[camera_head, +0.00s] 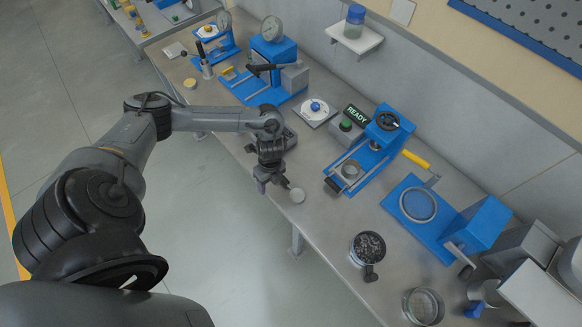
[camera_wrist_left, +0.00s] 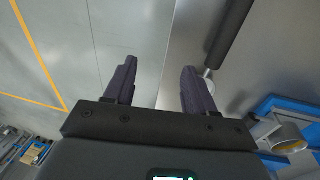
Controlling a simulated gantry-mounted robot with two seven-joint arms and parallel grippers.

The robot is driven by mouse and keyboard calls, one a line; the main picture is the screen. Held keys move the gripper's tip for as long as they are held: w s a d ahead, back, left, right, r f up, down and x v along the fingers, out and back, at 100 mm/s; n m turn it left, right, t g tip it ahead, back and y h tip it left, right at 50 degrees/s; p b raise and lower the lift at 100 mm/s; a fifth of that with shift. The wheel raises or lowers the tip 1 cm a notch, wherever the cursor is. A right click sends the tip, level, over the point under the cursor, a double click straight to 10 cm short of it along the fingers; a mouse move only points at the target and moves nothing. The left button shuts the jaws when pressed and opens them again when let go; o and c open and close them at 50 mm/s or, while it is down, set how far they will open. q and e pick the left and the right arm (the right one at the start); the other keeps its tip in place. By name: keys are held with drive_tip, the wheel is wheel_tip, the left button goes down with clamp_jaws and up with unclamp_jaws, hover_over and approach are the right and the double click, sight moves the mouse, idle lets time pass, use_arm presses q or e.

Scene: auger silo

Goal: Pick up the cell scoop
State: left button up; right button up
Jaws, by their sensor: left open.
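A round pan (camera_head: 368,247) filled with dark granules, with a short dark handle, sits near the front of the bench in the head view; it looks like the cell scoop, but I cannot be sure. My left gripper (camera_head: 269,184) is open and empty over the bench's front edge, up and left of the pan and well apart from it. My right gripper is not seen.
A blue station with a metal cup (camera_head: 350,171) stands right of the gripper. A blue stand with a ring (camera_head: 418,205) and a glass dish (camera_head: 424,306) are farther right. A dark cylinder (camera_wrist_left: 230,35) shows beside the fingers. Bare bench lies between gripper and pan.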

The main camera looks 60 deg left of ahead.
sight(286, 184)
use_arm(q)
drive_tip(key=w+a+r+t+b, duration=0.1)
drive_tip(key=w+a+r+t, duration=0.15)
drive_tip(key=w+a, duration=0.35)
drive_tip(key=shift+g+y, duration=0.35)
drive_tip(key=shift+y, duration=0.05)
drive_tip(key=f, duration=0.1)
drive_tip(key=d+f, duration=0.1)
drive_tip(key=f, duration=0.1)
drive_tip(key=shift+w+d+f, duration=0.25)
drive_tip(key=shift+w+f, duration=0.15)
drive_tip(key=shift+s+f, duration=0.1)
drive_tip(key=shift+f, duration=0.4)
drive_tip(key=shift+s+f, duration=0.1)
drive_tip(key=shift+f, duration=2.05)
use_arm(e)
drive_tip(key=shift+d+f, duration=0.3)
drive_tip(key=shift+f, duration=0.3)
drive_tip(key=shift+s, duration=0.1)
use_arm(q)
clamp_jaws()
